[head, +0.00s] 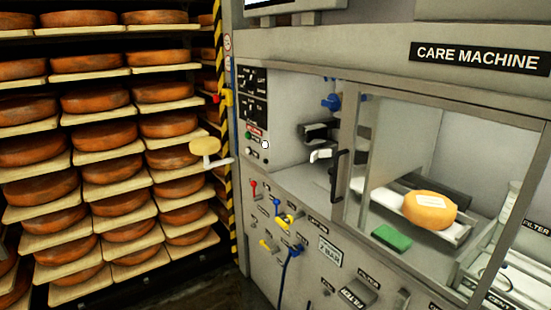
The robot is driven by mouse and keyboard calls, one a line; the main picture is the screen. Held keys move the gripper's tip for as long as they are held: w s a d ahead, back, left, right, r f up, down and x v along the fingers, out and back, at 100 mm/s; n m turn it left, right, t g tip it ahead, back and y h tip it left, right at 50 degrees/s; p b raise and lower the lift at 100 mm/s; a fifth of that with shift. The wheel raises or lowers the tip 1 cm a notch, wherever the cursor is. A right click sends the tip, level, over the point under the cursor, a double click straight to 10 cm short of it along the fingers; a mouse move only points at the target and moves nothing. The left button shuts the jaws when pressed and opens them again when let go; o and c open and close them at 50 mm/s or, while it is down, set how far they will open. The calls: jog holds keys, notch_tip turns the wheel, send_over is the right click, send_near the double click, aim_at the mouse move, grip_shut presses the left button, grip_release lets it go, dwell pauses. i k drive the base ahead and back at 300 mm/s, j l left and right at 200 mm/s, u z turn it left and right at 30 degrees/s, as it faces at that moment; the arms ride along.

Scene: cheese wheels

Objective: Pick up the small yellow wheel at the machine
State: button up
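A yellow-orange cheese wheel (430,212) with a white label on top lies inside the care machine, at the right. It rests on a pale, rail-like support, behind the machine's framed window. A smaller pale yellow rounded piece (205,147) stands out at the machine's left edge, in front of the rack, close to a white bar (218,162). I cannot tell from this view what it is or how it is held. The care machine (300,225) is a grey cabinet with a dark door handle. My gripper is not in view.
A rack at the left holds many orange-brown wheels on pale boards (75,174). A yellow-black striped post (228,200) divides it from the machine. Coloured levers (288,219) stick out of the machine's front. A green block (391,237) lies inside, beside the yellow-orange wheel.

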aim_at(204, 146)
jog(key=i+j+z, duration=0.1)
jog(key=j+z, duration=0.15)
jog(key=z, duration=0.15)
jog(key=i+j+z, duration=0.1)
jog(key=j+z, duration=0.15)
jog(key=z, duration=0.15)
jog(key=j+z, duration=0.6)
jog(key=j, duration=0.5)
jog(key=k+j+z, duration=0.15)
jog(key=j, duration=0.6)
jog(key=j+z, duration=0.2)
jog(key=j, duration=0.5)
jog(key=k+j, duration=0.1)
jog(key=j, duration=0.75)
jog(key=k+j, duration=0.15)
jog(key=j, duration=0.3)
jog(key=k+j, duration=0.1)
jog(key=j, duration=0.35)
jog(key=k+j, duration=0.1)
jog(key=j, duration=0.85)
jog(key=i+u, duration=0.25)
jog(key=u, duration=0.15)
jog(key=i+l+u, duration=0.2)
jog(key=u, duration=0.15)
jog(key=i+l+u, duration=0.2)
jog(key=u, duration=0.2)
